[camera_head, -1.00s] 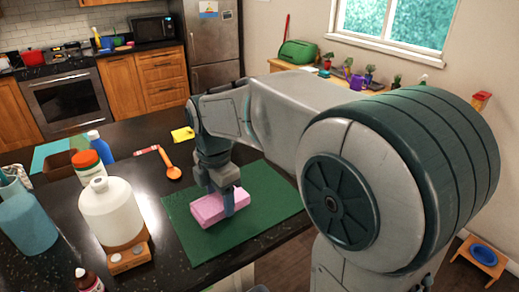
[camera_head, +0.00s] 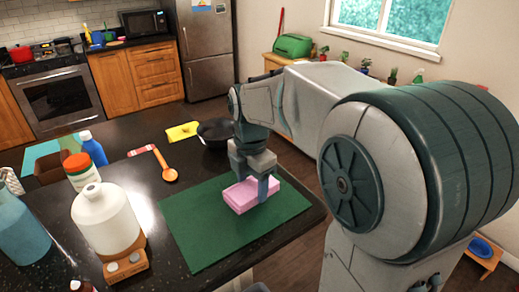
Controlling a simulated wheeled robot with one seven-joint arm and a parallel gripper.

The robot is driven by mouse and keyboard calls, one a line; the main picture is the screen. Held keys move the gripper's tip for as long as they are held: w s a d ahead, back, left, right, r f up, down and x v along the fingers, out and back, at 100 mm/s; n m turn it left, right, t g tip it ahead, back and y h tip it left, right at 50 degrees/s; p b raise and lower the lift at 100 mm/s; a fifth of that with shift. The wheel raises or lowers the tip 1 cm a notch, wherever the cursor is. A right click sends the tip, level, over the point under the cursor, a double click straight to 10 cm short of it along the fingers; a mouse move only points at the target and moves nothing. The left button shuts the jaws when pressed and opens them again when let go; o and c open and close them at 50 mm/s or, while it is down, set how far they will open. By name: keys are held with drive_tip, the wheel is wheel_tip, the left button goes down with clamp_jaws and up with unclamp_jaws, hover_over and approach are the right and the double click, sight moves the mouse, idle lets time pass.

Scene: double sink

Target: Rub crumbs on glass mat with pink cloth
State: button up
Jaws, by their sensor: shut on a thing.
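The pink cloth (camera_head: 240,194) looks like a thick folded block. My gripper (camera_head: 256,190) points down and is shut on it. The cloth is at the mat's right-hand part, on or just above the surface; I cannot tell if it touches. The glass mat (camera_head: 200,235) is a dark green rectangle lying flat on the black counter. Crumbs are too small to make out on it. The part of the mat under the cloth and gripper is hidden.
A white jug (camera_head: 104,220) stands on a wooden-sided scale (camera_head: 125,265) left of the mat. The counter's edge runs close along the mat's right side.

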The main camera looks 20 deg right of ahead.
drive_tip(key=shift+w+d, duration=0.2)
drive_tip(key=shift+d, duration=0.6)
wheel_tip(320, 180, up, 8)
drive_tip(key=p, duration=0.6)
drive_tip(key=shift+r, duration=0.1)
